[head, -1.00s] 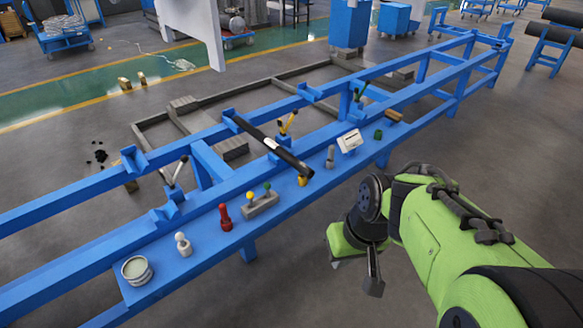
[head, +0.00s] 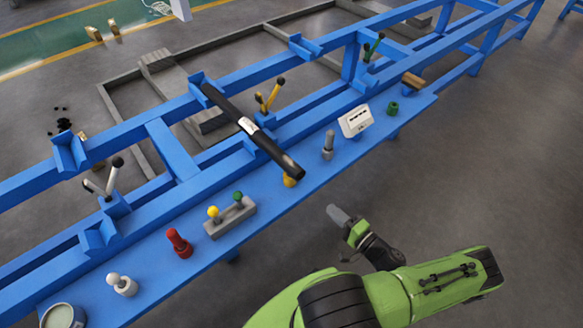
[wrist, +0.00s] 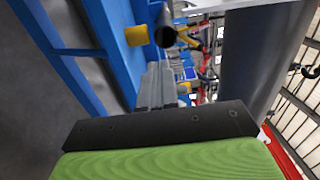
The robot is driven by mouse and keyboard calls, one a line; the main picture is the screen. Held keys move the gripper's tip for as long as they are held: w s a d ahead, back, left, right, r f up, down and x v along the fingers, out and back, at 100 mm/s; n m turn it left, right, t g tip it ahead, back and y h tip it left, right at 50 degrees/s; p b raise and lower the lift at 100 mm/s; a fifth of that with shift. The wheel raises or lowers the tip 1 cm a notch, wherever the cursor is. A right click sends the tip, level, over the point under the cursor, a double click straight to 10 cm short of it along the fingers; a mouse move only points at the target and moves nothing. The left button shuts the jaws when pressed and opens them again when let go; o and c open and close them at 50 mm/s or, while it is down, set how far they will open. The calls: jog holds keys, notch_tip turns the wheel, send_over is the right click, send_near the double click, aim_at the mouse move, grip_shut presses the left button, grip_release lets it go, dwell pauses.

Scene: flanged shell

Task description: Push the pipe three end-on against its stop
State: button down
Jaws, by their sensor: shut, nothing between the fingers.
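The pipe (head: 222,103) is a black tube with a white band. It lies across the two blue rails, its near end over the shelf by a yellow knob (head: 290,180). In the wrist view the pipe's open round end (wrist: 165,37) faces me, beside the yellow knob (wrist: 136,36). A blue bracket (head: 198,80) stands at the pipe's far end; I cannot tell whether they touch or whether it is the stop. My gripper (head: 333,209) is shut and empty, in front of the shelf and apart from the pipe. Its fingers (wrist: 155,88) point towards the pipe's end in the wrist view.
The blue shelf (head: 275,205) carries a grey bottle-shaped piece (head: 328,145), a white box (head: 355,121), a green piece (head: 393,108), a red piece (head: 178,242) and a grey block with coloured knobs (head: 228,217). Yellow levers (head: 268,97) stand beside the pipe. The floor before the shelf is clear.

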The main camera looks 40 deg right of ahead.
jog(key=b, duration=0.3)
send_near(298, 178)
jog(key=w, duration=0.7)
jog(key=shift+a+f, duration=0.15)
jog(key=shift+a, duration=0.05)
jog(key=shift+s, duration=0.1)
jog(key=shift+p, duration=0.3)
